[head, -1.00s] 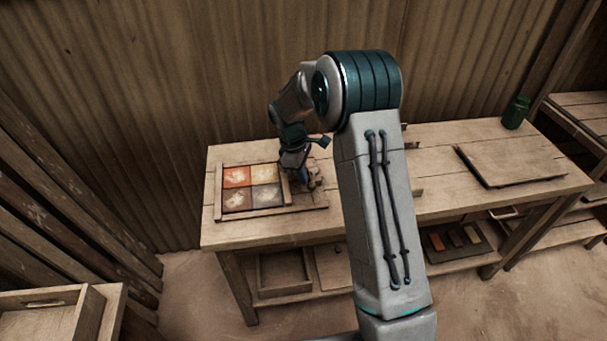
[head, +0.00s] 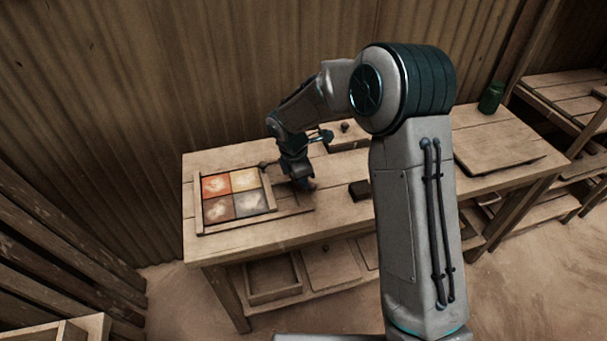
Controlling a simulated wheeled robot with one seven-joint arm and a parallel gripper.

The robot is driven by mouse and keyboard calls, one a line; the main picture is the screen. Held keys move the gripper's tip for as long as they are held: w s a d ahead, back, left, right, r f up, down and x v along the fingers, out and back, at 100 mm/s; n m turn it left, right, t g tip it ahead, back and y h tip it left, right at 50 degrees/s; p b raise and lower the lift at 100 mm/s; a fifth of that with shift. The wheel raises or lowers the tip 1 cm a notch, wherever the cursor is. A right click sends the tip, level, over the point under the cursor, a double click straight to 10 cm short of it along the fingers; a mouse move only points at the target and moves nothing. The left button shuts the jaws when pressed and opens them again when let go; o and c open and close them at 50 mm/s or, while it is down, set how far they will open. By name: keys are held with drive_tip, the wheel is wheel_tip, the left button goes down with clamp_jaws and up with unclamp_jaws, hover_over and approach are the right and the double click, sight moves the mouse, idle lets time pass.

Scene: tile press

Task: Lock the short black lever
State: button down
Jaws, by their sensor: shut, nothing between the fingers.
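The wooden tile frame (head: 205,229) lies on the left part of the workbench (head: 216,246). It holds a block of coloured tiles (head: 233,194): orange, yellow, grey and brown. My gripper (head: 307,186) is low over the bench, just right of the frame's right bar, pointing down. It is shut and small in view, and no object shows in it. A small dark piece (head: 264,165) shows at the frame's upper right; I cannot tell whether it is the short black lever. Part of the area around the fingers is hidden by my wrist.
A dark block (head: 359,190) sits on the bench right of my gripper. A knobbed wooden box (head: 345,134) stands behind. A wooden board (head: 497,146) and green jar (head: 491,97) are at the right. My arm hides the bench's middle.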

drive_tip(key=shift+w+d, duration=0.1)
drive_tip(key=shift+d, duration=0.25)
idle(0.4)
drive_tip(key=s+a+r, duration=0.2)
drive_tip(key=a+r, duration=0.3)
drive_tip(key=r, duration=0.6)
drive_tip(key=shift+s+r, duration=0.2)
drive_tip(key=shift+r, duration=0.15)
drive_tip(key=s+d+r+m+t+y, duration=0.1)
drive_tip(key=s+d+r+m, duration=0.2)
drive_tip(key=s+d+m, duration=0.7)
drive_tip(key=s+d+r+m+t+y, duration=0.1)
drive_tip(key=s+d+r+m, duration=0.2)
drive_tip(key=s+d+m, duration=0.8)
drive_tip(key=s+m, duration=0.1)
drive_tip(key=s, duration=0.2)
drive_tip(key=shift+d, duration=0.2)
